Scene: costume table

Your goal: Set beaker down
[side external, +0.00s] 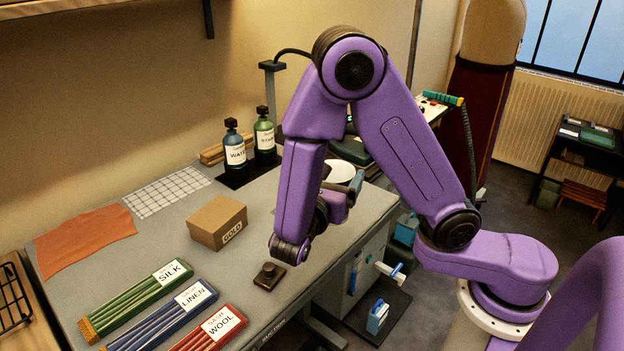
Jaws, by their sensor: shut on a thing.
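My gripper (354,185) is low over the right part of the grey table (255,278), partly hidden behind my own purple wrist. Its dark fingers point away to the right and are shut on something. I cannot make out the beaker clearly; the held thing is mostly hidden by the hand and wrist. A white round surface (341,170) shows just behind the fingers. I cannot tell whether the gripper or what it holds touches it.
Labelled sash bundles (185,308) lie in front. Two dark-capped bottles (235,150) stand behind. An orange cloth (85,238) and a white grid sheet (167,190) lie at left.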

